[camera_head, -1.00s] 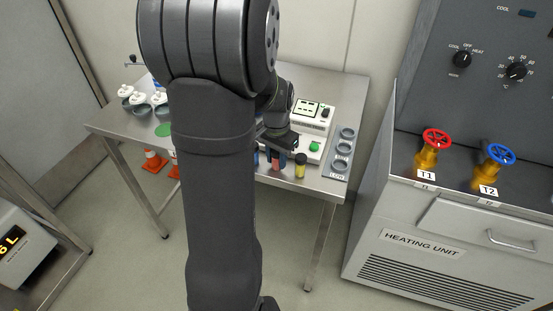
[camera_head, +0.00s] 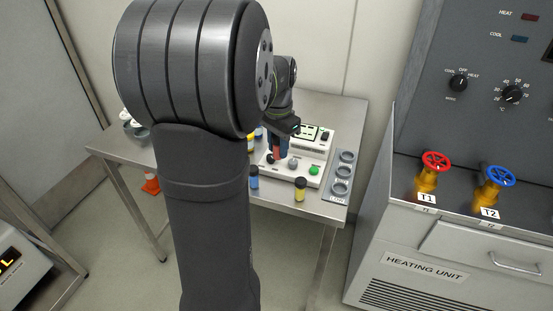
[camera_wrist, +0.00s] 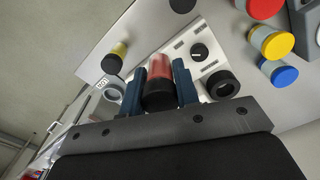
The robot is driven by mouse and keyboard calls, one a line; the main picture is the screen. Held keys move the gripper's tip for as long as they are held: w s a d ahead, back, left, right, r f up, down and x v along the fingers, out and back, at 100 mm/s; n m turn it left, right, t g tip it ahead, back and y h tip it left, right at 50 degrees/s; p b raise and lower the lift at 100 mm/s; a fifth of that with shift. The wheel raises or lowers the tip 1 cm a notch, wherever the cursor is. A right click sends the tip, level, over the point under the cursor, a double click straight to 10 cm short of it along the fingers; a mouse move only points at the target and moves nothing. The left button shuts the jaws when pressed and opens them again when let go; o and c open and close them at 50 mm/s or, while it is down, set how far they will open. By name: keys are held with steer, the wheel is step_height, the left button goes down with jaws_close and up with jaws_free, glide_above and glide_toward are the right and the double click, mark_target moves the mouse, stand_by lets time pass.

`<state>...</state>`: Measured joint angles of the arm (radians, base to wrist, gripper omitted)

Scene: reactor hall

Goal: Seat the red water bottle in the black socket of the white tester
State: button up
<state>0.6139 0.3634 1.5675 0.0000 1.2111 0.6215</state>
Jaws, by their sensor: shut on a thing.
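My gripper (camera_head: 281,136) is shut on the red water bottle (camera_head: 277,153), holding it upright over the white tester (camera_head: 318,139). In the wrist view, the bottle (camera_wrist: 159,70) sits between two dark blue fingers (camera_wrist: 160,86), its black cap towards the camera. In the head view, the socket (camera_head: 269,159) is just left of the bottle's lower end. Whether the bottle's bottom touches the tester is unclear.
A grey holder with several rings (camera_head: 341,187) is right of the tester. Wrist view: red, yellow (camera_wrist: 275,42) and blue tops crowd the right. The heating unit (camera_head: 430,262) stands right of the table.

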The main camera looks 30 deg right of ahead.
steer(key=w+d+f+m, duration=0.1)
steer(key=w+d+m, duration=0.4)
steer(key=w+m, duration=0.15)
steer(key=w+d+f+m, duration=0.1)
steer(key=w+d+m, duration=0.3)
steer(key=w+m, duration=0.3)
steer(key=shift+n, duration=0.35)
steer(key=shift+w+f, duration=0.25)
steer(key=shift+f, duration=0.65)
steer(key=shift+w+f, duration=0.25)
steer(key=shift+f, duration=0.65)
steer(key=shift+w+f, duration=0.25)
steer(key=shift+f, duration=0.65)
steer(key=shift+f, duration=0.3)
